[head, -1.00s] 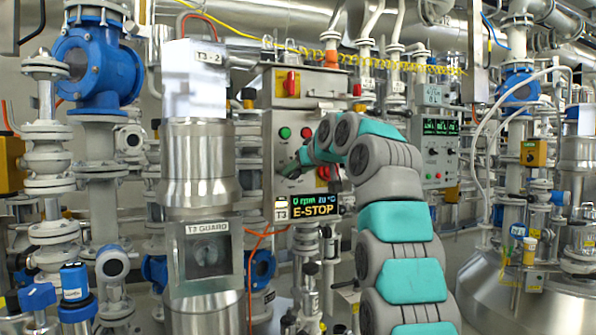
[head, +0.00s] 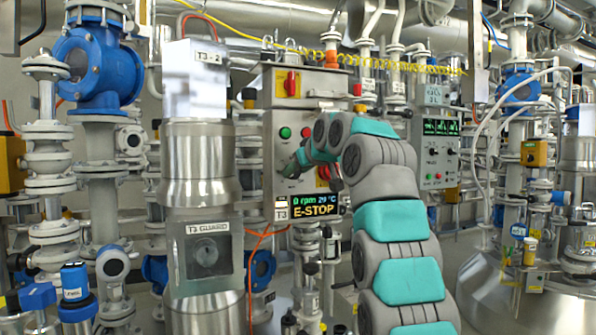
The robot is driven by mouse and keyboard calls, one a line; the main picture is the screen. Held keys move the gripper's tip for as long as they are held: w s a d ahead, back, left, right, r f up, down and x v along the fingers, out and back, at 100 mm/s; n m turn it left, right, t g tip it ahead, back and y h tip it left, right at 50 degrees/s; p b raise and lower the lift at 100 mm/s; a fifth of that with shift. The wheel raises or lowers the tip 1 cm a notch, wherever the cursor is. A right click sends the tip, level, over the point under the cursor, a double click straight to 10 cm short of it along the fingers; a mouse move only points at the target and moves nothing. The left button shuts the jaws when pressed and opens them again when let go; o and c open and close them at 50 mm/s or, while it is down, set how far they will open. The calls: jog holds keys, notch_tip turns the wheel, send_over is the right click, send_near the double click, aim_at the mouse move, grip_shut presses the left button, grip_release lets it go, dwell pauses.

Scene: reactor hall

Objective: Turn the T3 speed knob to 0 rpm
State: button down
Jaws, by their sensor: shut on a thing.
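The T3 control box (head: 272,128) is a steel panel at the centre of the head view. Its display (head: 308,207) reads "0 rpm", "29 °C", "T3" and "E-STOP". My gripper (head: 291,169) reaches the lower left of the panel face from the right. It is shut on the speed knob, which is mostly hidden by the fingers, so its pointer cannot be read. A green button (head: 285,132) and a red button (head: 306,132) sit just above my gripper. A red part on yellow shows partly behind my arm.
A red switch (head: 291,84) on yellow is at the panel's top. The T3 guard housing (head: 207,257) and steel column stand close on the left. Another panel with green displays (head: 440,127) is to the right. Pipes and valves crowd both sides.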

dwell(0.9)
jog(key=shift+c, duration=1.6)
grip_release()
jog(key=shift+w+a, duration=0.1)
jog(key=b+v, duration=0.2)
jog(key=v, duration=0.5)
jog(key=shift+s+r, duration=0.15)
jog(key=shift+s, duration=0.2)
